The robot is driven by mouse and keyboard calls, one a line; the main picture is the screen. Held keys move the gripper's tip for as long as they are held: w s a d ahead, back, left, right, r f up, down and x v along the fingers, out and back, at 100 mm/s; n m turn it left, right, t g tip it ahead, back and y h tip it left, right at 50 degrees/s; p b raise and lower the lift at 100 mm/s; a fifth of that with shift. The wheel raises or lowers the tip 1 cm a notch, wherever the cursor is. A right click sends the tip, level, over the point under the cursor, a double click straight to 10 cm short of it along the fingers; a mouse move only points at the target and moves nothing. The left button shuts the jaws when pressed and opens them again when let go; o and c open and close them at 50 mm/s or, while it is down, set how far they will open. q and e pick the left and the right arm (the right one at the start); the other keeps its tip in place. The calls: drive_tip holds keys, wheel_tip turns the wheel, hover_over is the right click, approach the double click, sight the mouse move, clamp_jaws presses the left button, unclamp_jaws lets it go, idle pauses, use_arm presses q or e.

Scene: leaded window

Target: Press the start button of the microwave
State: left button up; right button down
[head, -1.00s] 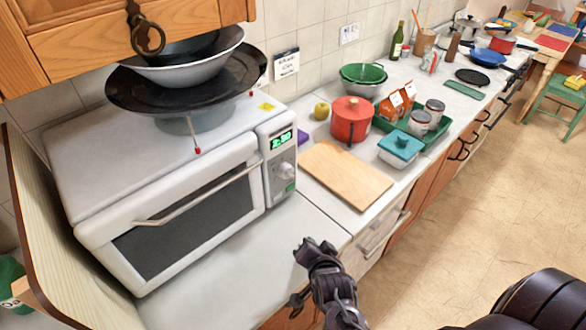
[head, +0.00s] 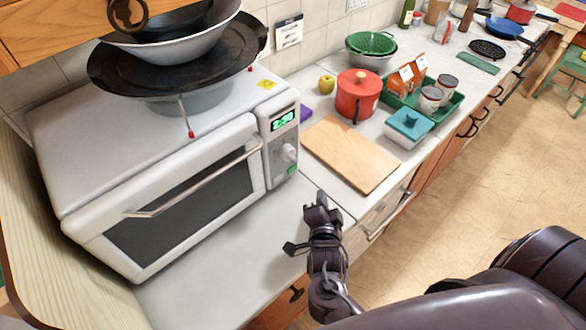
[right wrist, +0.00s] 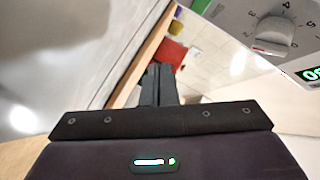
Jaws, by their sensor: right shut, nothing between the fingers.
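The white microwave (head: 160,190) stands at the left of the counter with its door shut. Its control panel has a lit green display (head: 283,119), a round knob (head: 288,153) and a small green button (head: 292,170) at the bottom. My right gripper (head: 319,203) is shut and empty, in front of and right of the panel, apart from it. My left gripper is not in view.
A dark pan (head: 180,70) and bowls are stacked on the microwave. A wooden board (head: 350,153), red pot (head: 357,95) and teal-lidded container (head: 408,128) sit to its right. The counter in front of the microwave (head: 240,245) is clear.

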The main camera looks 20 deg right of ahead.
sight(292, 169)
drive_tip(key=w, duration=0.2)
drive_tip(key=w+a+b, duration=0.1)
drive_tip(key=w, duration=0.1)
drive_tip(key=w+a+b, duration=0.1)
drive_tip(key=w, duration=0.1)
drive_tip(key=shift+w+a+f, duration=0.1)
drive_tip(key=shift+w+a, duration=0.05)
drive_tip(key=shift+w, duration=0.1)
drive_tip(key=shift+w+a+b, duration=0.2)
drive_tip(key=shift+w+b, duration=0.15)
drive_tip(key=shift+w, duration=0.2)
drive_tip(key=shift+w, duration=0.15)
idle(1.3)
drive_tip(key=shift+w+a, duration=0.15)
drive_tip(key=shift+w, duration=0.1)
